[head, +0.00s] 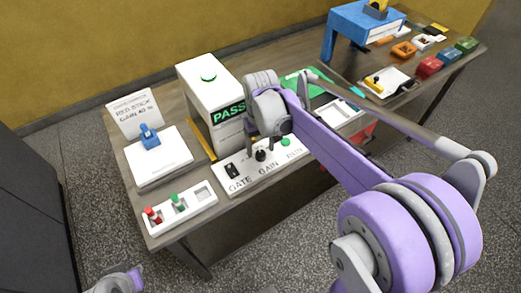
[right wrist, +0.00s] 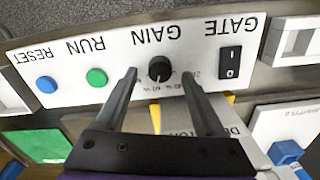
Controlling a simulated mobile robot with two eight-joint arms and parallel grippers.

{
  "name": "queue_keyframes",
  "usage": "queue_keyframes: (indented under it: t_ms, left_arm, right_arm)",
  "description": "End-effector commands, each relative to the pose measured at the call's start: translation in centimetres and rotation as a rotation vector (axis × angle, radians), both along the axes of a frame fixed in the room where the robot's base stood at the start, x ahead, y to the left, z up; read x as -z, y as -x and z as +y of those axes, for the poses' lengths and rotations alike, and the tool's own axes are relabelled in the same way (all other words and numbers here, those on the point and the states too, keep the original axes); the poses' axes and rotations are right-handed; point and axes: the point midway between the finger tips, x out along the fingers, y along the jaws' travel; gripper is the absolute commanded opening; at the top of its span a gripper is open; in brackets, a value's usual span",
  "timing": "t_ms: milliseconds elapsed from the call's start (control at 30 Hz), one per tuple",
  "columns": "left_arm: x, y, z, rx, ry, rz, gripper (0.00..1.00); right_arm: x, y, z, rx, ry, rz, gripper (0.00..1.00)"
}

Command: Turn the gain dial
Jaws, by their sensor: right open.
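The gain dial (right wrist: 160,69) is a small black knob on a white control panel (right wrist: 116,52), above the word GAIN, with tiny scale marks around it. It also shows in the head view (head: 260,155). I cannot read its exact setting. My right gripper (right wrist: 159,76) is open, with one finger on each side of the dial; I cannot tell whether either finger touches it. A card (head: 136,112) reads RED STICK GAIN 40 %. My left gripper is out of view.
Beside the dial are a black GATE rocker switch (right wrist: 230,62), a green RUN button (right wrist: 96,77) and a blue RESET button (right wrist: 46,84). A white box (head: 205,85) with a PASS display stands behind. A rack (head: 180,208) with red and green sticks lies left.

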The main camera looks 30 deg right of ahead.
Motion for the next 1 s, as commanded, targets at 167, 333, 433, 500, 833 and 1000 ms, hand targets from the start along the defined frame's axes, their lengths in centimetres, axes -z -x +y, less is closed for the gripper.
queue_keyframes:
  t_ms: [167,333,433,500,833,1000]
  left_arm:
    - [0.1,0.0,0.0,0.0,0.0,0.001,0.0]
    - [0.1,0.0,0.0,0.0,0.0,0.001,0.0]
    - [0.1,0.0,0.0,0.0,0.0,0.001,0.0]
    - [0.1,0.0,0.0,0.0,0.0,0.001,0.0]
    - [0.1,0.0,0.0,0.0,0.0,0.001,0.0]
    - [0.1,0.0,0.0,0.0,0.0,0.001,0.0]
  right_arm:
    - [1.4,0.0,0.0,0.0,0.0,0.0,0.71]
    - [1.6,0.0,0.0,0.0,0.0,-0.001,0.71]
    - [1.6,0.0,0.0,0.0,0.0,-0.001,0.71]
    - [1.6,0.0,0.0,0.0,0.0,-0.001,0.64]
    - [1.6,0.0,0.0,0.0,0.0,-0.001,0.04]
    - [1.6,0.0,0.0,0.001,0.0,-0.001,0.0]
